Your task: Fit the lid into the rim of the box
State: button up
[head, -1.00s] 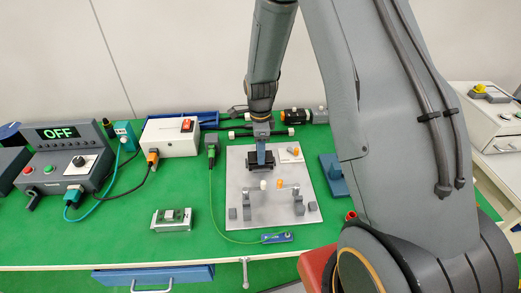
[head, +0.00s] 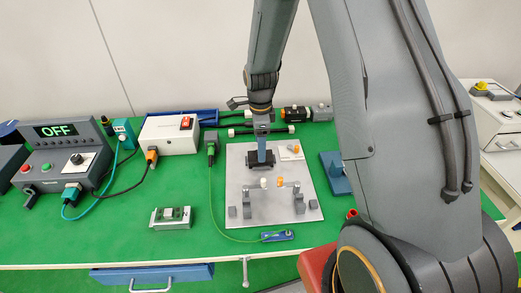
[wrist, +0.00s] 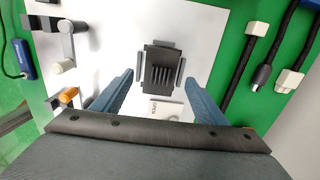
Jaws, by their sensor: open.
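A small case (head: 171,218), green and grey, lies left of the plate. No separate lid is clearly recognisable.
Two grey clamps, one with a white tip (head: 264,183) and one with an orange tip (head: 279,182), stand at the plate's near side. A blue block (head: 334,174) is right of the plate. Black rods (head: 250,131) lie behind. Green table is clear around the small case.

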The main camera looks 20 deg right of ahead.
notch_tip(320, 180, up, 5)
jog(key=shift+r+b, duration=0.15)
jog(key=shift+b, duration=0.5)
jog(key=shift+s+r+n, duration=0.25)
jog(key=shift+r+n, duration=0.05)
jog(key=s+r+n, duration=0.3)
jog(key=s+n, duration=0.6)
jog(key=s+r+n+t, duration=0.1)
jog(key=s+r+n, duration=0.2)
jog(key=s+n, duration=0.6)
jog(key=shift+s+r+n+b, duration=0.3)
jog(key=shift+n+b, duration=0.1)
jog(key=shift+n, duration=0.4)
